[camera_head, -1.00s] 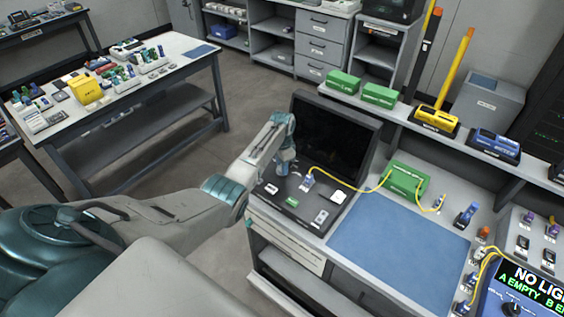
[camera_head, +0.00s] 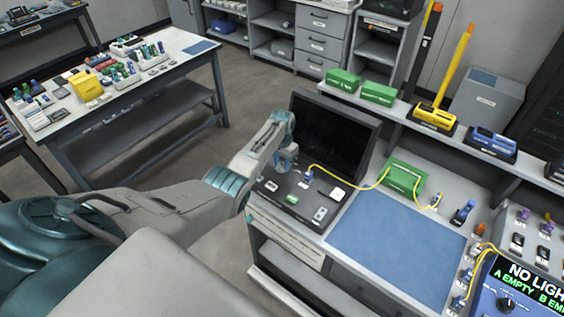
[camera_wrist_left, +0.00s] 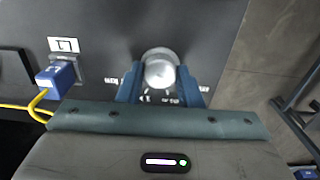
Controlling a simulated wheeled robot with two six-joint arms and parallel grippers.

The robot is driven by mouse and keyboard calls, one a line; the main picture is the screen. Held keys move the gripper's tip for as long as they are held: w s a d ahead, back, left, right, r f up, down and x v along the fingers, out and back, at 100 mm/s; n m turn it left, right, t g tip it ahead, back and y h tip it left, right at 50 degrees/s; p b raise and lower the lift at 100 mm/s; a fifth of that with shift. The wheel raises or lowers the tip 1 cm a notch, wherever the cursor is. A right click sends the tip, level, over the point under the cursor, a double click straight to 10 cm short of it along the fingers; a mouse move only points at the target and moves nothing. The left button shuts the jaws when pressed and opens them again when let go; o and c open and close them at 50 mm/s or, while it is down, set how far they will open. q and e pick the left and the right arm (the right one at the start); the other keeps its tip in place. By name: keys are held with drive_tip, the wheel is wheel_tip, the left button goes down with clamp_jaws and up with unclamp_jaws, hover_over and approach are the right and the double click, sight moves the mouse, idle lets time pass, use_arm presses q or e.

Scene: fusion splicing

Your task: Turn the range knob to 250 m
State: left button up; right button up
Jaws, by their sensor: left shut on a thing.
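The range knob (camera_wrist_left: 160,72) is a round silver-grey knob on the dark panel of the tester (camera_head: 268,183), with small white markings around it. My left gripper (camera_wrist_left: 158,84) is shut on the knob, one blue finger on each side of it. Some markings are hidden behind the fingers, and the setting cannot be read. In the head view my left gripper (camera_head: 285,160) is at the back left of the panel, in front of the dark screen (camera_head: 330,135), and hides the knob. My right gripper is not in view.
A blue plug (camera_wrist_left: 55,78) with a yellow cable sits in a port left of the knob. The cable runs to a green box (camera_head: 404,178). A blue mat (camera_head: 395,250) lies bare to the right. A blue meter (camera_head: 508,295) stands at the lower right.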

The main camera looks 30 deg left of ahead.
sight(282, 165)
use_arm(q)
drive_tip(key=shift+r, duration=0.1)
drive_tip(key=o, duration=1)
wheel_tip(282, 165, up, 11)
drive_tip(key=shift+f+b, duration=0.1)
drive_tip(key=shift+b, duration=1.15)
drive_tip(key=shift+f, duration=0.1)
